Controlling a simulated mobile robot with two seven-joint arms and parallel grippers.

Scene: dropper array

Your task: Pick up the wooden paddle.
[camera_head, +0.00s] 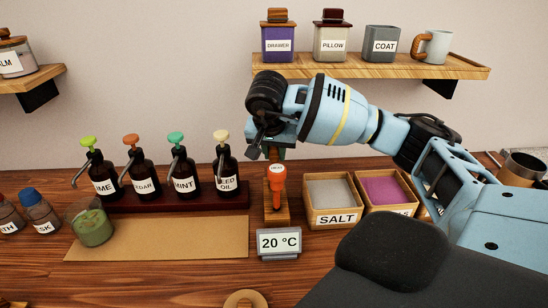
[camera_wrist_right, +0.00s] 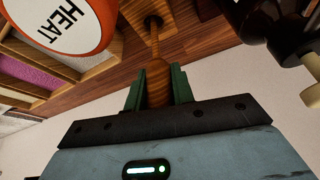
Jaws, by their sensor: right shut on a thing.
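The wooden paddle (camera_wrist_right: 158,82) shows in the right wrist view as a brown handle with a thinner stem. The stem runs to a hole in a wooden stand (camera_wrist_right: 132,40). My right gripper (camera_wrist_right: 159,84) is shut on the handle, with a green finger on each side. In the head view my right gripper (camera_head: 275,152) is low behind the orange HEAT piece (camera_head: 277,182), and the paddle is mostly hidden there. The far end of the paddle is hidden. My left gripper is not in view.
Several pump bottles (camera_head: 184,173) stand on a dark rack left of the gripper. A SALT box (camera_head: 336,218) and a box of purple powder (camera_head: 412,209) are close on the right. A shelf (camera_head: 370,67) hangs above. A mat (camera_head: 150,250) and a 20 °C display (camera_head: 279,242) lie in front.

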